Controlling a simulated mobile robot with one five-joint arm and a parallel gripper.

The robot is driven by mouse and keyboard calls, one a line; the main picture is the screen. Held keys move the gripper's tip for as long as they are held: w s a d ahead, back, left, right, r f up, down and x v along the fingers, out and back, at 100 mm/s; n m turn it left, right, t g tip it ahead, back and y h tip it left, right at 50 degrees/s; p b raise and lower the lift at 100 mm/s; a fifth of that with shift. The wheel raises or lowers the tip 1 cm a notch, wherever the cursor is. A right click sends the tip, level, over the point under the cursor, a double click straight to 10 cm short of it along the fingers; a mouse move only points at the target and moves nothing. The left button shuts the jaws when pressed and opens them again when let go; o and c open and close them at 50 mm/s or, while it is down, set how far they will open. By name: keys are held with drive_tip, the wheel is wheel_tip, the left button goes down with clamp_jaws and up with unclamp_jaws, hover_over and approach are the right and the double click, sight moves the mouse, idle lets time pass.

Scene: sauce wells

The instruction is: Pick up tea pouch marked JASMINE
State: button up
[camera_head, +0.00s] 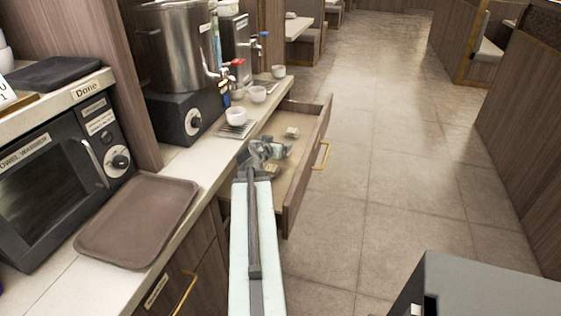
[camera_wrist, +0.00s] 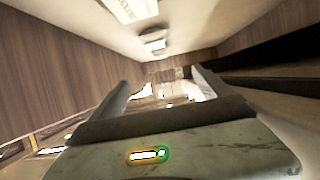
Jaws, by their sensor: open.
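My gripper (camera_head: 268,152) is over the open drawer (camera_head: 318,150) below the counter. In the wrist view its two fingers (camera_wrist: 161,82) stand apart with nothing held between them. A small pale pouch (camera_head: 291,132) lies toward the far end of the drawer. Another small tan item (camera_head: 271,170) lies close to my gripper, partly hidden by it. The wrist view shows one pale labelled pouch (camera_wrist: 137,9) at the top edge and a smaller pale one (camera_wrist: 153,42) below it. I cannot read JASMINE on any of them.
The counter on the left holds a brown tray (camera_head: 137,222), a towel warmer (camera_head: 60,170), a metal urn (camera_head: 178,45) and white cups (camera_head: 236,115). The drawer's front has a gold handle (camera_head: 321,155). The tiled floor (camera_head: 410,150) on the right is clear.

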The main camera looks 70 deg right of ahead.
wheel_tip(320, 180, down, 5)
drive_tip(key=b, duration=0.3)
drive_tip(key=shift+r, duration=0.15)
drive_tip(key=shift+r+b+x, duration=0.15)
drive_tip(key=shift+b+x, duration=0.55)
drive_tip(key=shift+x, duration=1.3)
drive_tip(key=shift+r+b+x, duration=0.1)
drive_tip(key=shift+b+x, duration=0.6)
drive_tip(key=shift+x, duration=1.3)
drive_tip(key=shift+r, duration=0.1)
drive_tip(key=shift+c, duration=0.3)
drive_tip(key=c, duration=1.4)
drive_tip(key=shift+r, duration=0.2)
wheel_tip(320, 180, up, 18)
drive_tip(key=p, duration=1.8)
